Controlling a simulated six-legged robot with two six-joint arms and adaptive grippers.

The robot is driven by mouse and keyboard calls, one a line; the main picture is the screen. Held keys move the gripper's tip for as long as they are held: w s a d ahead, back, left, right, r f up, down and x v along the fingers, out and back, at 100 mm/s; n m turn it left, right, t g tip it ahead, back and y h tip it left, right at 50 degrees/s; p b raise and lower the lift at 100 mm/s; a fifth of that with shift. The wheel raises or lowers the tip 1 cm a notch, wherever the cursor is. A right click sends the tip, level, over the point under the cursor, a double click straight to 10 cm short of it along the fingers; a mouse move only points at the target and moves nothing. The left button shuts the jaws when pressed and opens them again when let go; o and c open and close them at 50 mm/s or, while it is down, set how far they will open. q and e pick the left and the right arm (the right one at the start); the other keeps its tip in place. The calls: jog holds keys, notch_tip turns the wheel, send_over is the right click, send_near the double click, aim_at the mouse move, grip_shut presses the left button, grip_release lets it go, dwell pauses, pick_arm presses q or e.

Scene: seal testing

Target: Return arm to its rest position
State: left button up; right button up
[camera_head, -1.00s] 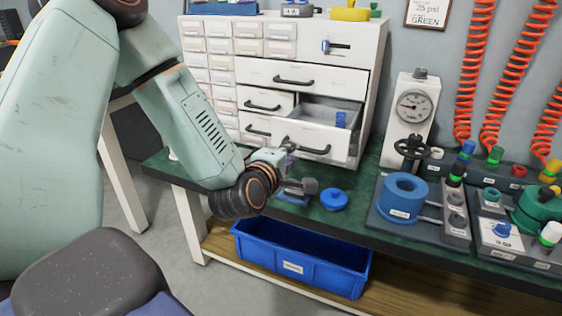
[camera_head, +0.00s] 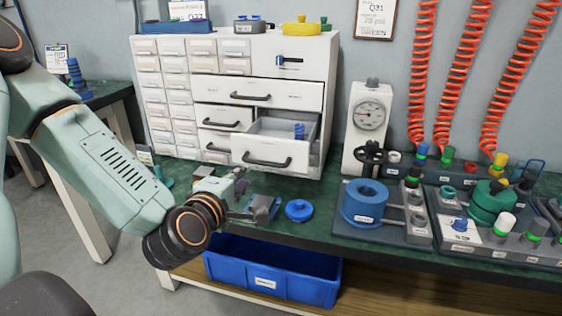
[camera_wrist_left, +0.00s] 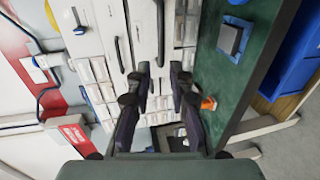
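My left arm comes in from the left in the head view. Its gripper (camera_head: 240,184) is over the left part of the green bench, in front of the drawer cabinet. In the left wrist view the two dark fingers of the left gripper (camera_wrist_left: 160,70) stand apart with nothing between them, pointing toward the cabinet front. The left gripper is open and touches nothing that I can make out. My right gripper is in neither view.
The white cabinet (camera_head: 229,64) has a lower drawer (camera_head: 263,155) pulled out, with a blue part inside. A grey block (camera_head: 262,209) and a blue lid (camera_head: 299,211) lie near the gripper. A blue bin (camera_head: 272,284) sits below. A gauge stand (camera_head: 369,117) and blue ring (camera_head: 365,203) are rightward.

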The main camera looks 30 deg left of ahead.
pick_arm(q)
jog(key=s+d+f+m+g+h+p, duration=0.1)
jog(key=s+d+f+m+g+h, duration=0.1)
jog(key=s+d+f+m+g, duration=0.35)
jog(key=s+d+f+m+g+h+p, duration=0.1)
jog(key=s+d+f+m+g+h, duration=0.15)
jog(key=f+m, duration=0.6)
jog(key=s+d+f+m+g+p, duration=0.2)
jog(key=s+f, duration=0.3)
jog(key=s, duration=0.5)
jog(key=s+d+f+m+g+p, duration=0.1)
jog(key=s+f+m+g, duration=0.3)
jog(key=s, duration=0.6)
jog(key=shift+s+d+f+g+y+p, duration=0.35)
jog(key=shift+d+f+g+y+p, duration=0.1)
jog(key=shift+f+g+p, duration=0.15)
jog(key=shift+a, duration=0.1)
